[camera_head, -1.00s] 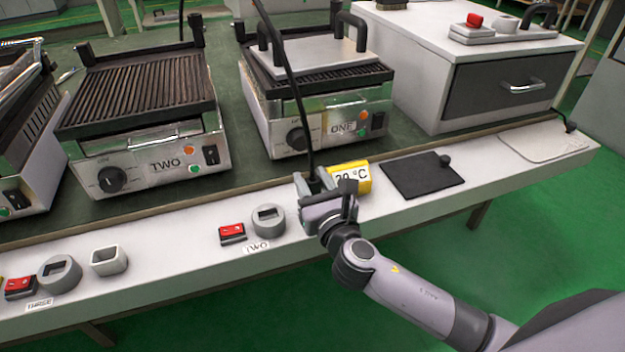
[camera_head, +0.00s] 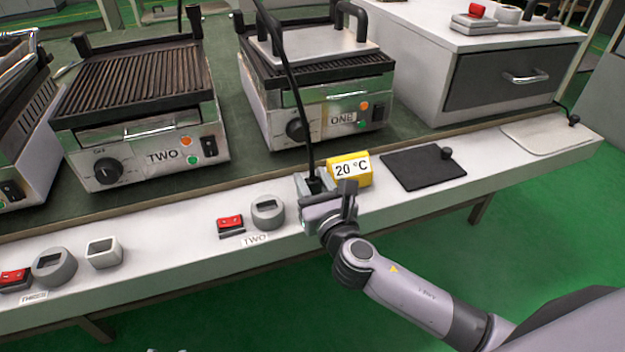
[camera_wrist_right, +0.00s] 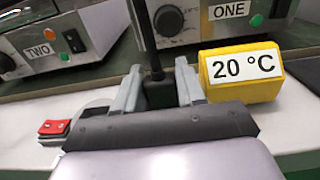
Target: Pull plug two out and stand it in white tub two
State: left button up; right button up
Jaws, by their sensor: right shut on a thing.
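My right gripper (camera_head: 316,188) is shut on a black plug (camera_wrist_right: 159,94), whose cable runs up past the left side of grill ONE. The plug stands upright between the grey fingers in the right wrist view. Left of the gripper, a round grey socket (camera_head: 267,212) with an empty opening sits behind the label TWO (camera_head: 255,239). I cannot make out white tub two; the gripper may hide it. Whether the plug's lower end touches anything is hidden. A square white tub (camera_head: 104,253) stands farther left, beside the round socket behind label THREE. My left gripper is out of view.
A red switch (camera_head: 230,223) is left of the TWO socket. A yellow 20 °C display (camera_head: 350,169) is close right of my gripper. A black mat (camera_head: 423,169) lies farther right. Grill TWO (camera_head: 140,110) and grill ONE (camera_head: 315,85) stand behind.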

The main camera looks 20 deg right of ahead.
aim_at(314, 186)
jog(key=o, duration=1.1)
jog(key=shift+f, duration=0.1)
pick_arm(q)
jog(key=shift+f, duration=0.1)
pick_arm(e)
jog(key=shift+o, duration=0.2)
jog(key=shift+s, duration=0.6)
pick_arm(q)
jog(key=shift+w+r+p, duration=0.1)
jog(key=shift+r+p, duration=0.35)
jog(key=shift+p, duration=0.25)
pick_arm(e)
jog(key=s, duration=0.6)
jog(key=shift+d, duration=0.1)
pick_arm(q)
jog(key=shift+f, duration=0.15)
